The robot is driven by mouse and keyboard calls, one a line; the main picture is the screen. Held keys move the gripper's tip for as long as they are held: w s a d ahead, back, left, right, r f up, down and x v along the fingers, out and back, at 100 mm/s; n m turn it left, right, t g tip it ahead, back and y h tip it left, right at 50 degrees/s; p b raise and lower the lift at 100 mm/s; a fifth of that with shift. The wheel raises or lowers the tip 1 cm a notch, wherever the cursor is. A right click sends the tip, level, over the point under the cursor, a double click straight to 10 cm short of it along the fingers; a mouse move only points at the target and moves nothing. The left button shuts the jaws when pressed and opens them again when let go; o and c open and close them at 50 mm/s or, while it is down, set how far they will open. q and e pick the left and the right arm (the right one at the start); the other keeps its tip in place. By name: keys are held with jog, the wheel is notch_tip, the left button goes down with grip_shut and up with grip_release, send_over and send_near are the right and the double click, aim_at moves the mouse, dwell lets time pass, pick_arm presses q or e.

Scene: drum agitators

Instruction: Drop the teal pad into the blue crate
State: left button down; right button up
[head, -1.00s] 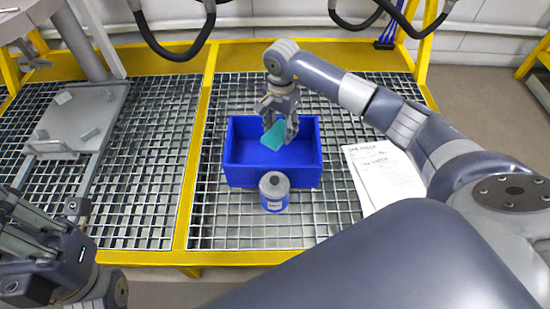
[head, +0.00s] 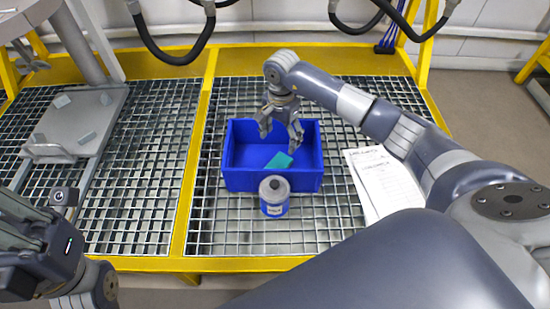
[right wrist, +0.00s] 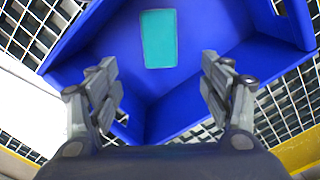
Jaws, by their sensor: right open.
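The teal pad (head: 279,161) lies inside the blue crate (head: 243,181), towards its front right in the head view. In the right wrist view the pad (right wrist: 159,38) rests on the crate floor, beyond my fingertips. My right gripper (head: 281,140) is over the crate with its fingers spread, empty and apart from the pad. Its two open fingers also show in the right wrist view (right wrist: 159,62). My left gripper (head: 35,245) is at the lower left edge of the head view, away from the crate; its fingers are not clear.
White papers (head: 383,180) lie to the right. A grey plate on a stand (head: 80,120) is at the left. A yellow frame (head: 196,150) borders the metal grating.

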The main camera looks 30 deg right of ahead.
jog(key=shift+r, duration=0.1)
notch_tip(320, 180, up, 12)
dwell(0.4)
dwell(0.3)
